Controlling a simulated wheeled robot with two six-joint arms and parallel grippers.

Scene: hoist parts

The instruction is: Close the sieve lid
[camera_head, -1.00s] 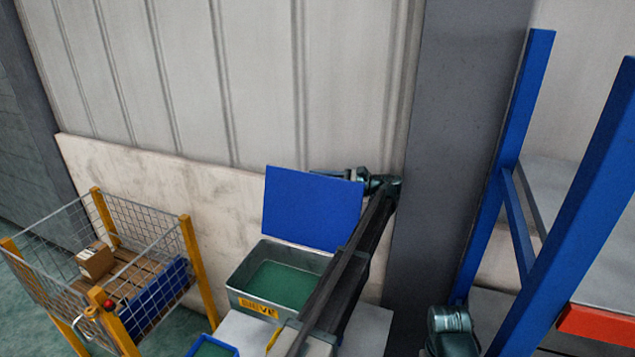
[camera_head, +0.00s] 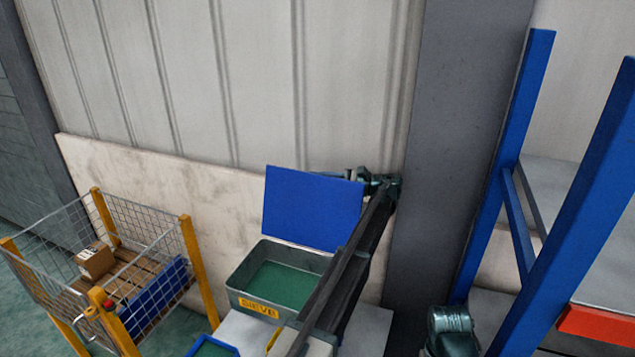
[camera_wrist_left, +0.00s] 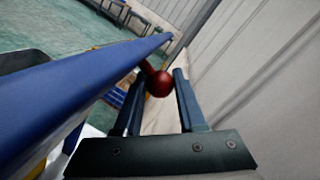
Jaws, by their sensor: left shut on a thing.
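The sieve is a grey box (camera_head: 239,291) with a green inside and a yellow SIEVE label, standing on a pale surface. Its blue lid (camera_head: 312,210) stands open and nearly upright at the back of the box. My left gripper (camera_head: 346,174) is at the lid's upper right edge, partly hidden behind it. In the left wrist view, the gripper (camera_wrist_left: 159,77) has its fingers either side of a red knob (camera_wrist_left: 159,84) on a short stem from the blue lid, and is shut on it. My right gripper is not in view.
A wire-mesh cart (camera_head: 190,262) with yellow posts holds a cardboard box (camera_head: 95,261) at the left. A grey column (camera_head: 455,150) and a blue rack (camera_head: 590,200) stand to the right. A wall is close behind the lid. A blue-rimmed tray (camera_head: 213,346) is at the bottom.

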